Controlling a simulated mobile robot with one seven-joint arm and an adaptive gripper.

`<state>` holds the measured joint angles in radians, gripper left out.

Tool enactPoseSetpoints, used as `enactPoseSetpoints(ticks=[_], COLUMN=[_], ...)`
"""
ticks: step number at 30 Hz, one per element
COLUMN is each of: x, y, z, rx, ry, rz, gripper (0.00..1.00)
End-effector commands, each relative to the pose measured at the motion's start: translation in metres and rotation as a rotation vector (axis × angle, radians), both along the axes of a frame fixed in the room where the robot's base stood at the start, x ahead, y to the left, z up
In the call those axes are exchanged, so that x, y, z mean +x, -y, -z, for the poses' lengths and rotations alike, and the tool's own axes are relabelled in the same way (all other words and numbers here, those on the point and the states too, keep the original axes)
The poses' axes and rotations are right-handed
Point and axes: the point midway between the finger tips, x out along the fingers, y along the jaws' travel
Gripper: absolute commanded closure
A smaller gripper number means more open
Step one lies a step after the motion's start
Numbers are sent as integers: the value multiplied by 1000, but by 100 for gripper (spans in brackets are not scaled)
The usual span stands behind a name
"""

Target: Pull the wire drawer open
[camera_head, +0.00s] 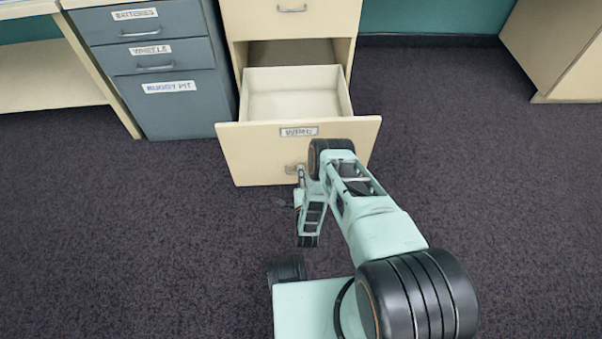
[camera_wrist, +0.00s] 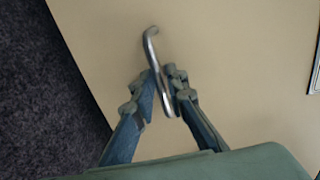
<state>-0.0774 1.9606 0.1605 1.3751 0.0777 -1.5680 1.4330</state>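The wire drawer (camera_head: 253,140) is the lower drawer of a cream cabinet. It stands well out from the cabinet, with its empty-looking inside showing and a label reading "WIRE" or similar on its front. Its metal handle (camera_head: 289,169) is partly hidden by my gripper (camera_head: 300,176) in the head view. In the wrist view, the handle (camera_wrist: 151,45) runs between the two fingers of my gripper (camera_wrist: 164,76). The fingers are close together on either side of the handle and look shut on it.
An upper cream drawer (camera_head: 291,16) is closed above. A blue-grey cabinet (camera_head: 186,105) with labelled drawers stands to the left, and a beige cabinet (camera_head: 560,50) at the far right. Dark carpet (camera_head: 120,240) is clear around the drawer.

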Motion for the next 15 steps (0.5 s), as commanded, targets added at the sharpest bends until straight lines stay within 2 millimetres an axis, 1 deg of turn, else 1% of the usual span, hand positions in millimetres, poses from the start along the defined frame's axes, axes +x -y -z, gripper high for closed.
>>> enactPoseSetpoints(ticks=[5, 8, 11, 15], x=[0, 1, 2, 3], y=[1, 1, 1, 1], z=[-1, -5, -14, -36], rx=[0, 0, 0, 1], ry=[0, 1, 2, 7], rz=[1, 2, 2, 2], gripper=[87, 87, 87, 87])
